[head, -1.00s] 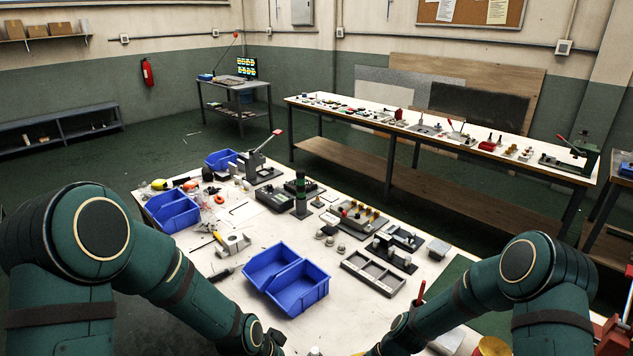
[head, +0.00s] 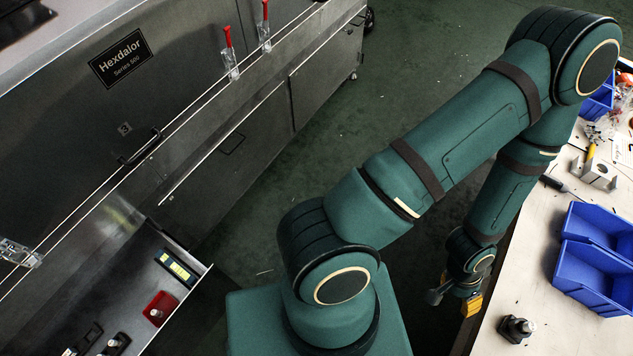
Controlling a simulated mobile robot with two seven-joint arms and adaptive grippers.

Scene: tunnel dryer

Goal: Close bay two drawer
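An open drawer (head: 130,265) sticks out of the grey metal dryer (head: 150,60) at the lower left of the head view. It holds a yellow-green level-like item, a red item and several dark small parts. No bay number is readable on it, and its near end is cut off by the frame. My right gripper is out of view.
The workbench (head: 540,260) at the right carries blue bins (head: 598,275) and a small black part (head: 516,328). The dryer front has a panel marked 3, door handles and red-handled clamps (head: 228,50).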

